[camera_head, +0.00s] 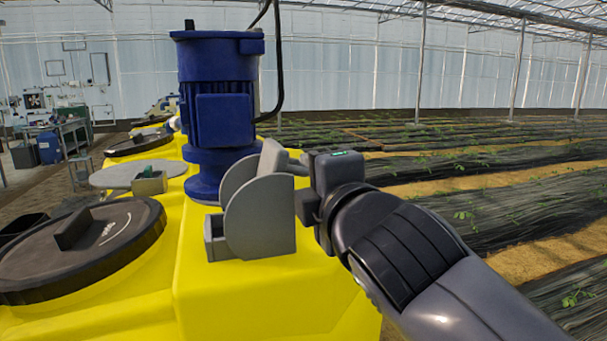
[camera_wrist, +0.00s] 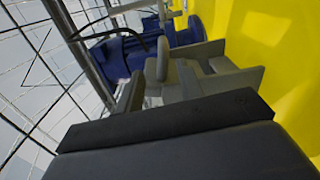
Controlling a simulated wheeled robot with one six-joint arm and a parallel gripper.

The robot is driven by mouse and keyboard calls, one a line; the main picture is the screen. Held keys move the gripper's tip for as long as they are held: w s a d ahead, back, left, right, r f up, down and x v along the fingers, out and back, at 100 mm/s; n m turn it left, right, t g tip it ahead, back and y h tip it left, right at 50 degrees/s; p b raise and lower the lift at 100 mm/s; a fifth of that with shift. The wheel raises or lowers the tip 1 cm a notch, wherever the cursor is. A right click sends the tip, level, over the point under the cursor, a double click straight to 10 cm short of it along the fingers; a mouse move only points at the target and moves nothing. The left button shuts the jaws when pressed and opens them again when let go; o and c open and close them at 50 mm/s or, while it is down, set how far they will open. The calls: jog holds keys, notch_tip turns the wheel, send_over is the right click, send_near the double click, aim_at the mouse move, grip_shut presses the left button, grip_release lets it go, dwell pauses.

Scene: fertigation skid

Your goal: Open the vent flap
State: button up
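The grey vent unit (camera_head: 262,218) stands on the yellow tank, with rounded side plates and a tilted grey plate, seemingly the flap (camera_head: 271,158), at its top. It also shows ahead in the wrist view (camera_wrist: 226,82). My gripper (camera_head: 299,178) is close against the right side of the vent in the head view; its fingertips are mostly hidden there. In the wrist view my gripper's fingers (camera_wrist: 158,84) stand apart, with a narrow upright grey edge of the vent showing between or just beyond them. Contact is unclear.
A blue motor (camera_head: 222,105) with a black cable rises right behind the vent. A black round lid (camera_head: 85,245) is at left on the yellow tank (camera_head: 250,300). Planted rows covered in dark film lie to the right; the air above the vent is clear.

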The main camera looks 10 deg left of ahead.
aim_at(302, 169)
jog(key=shift+v, duration=1.5)
jog(key=shift+w, duration=0.1)
jog(key=p+x, duration=0.1)
jog(key=x, duration=0.9)
jog(key=shift+w+a, duration=0.2)
jog(key=shift+w, duration=0.1)
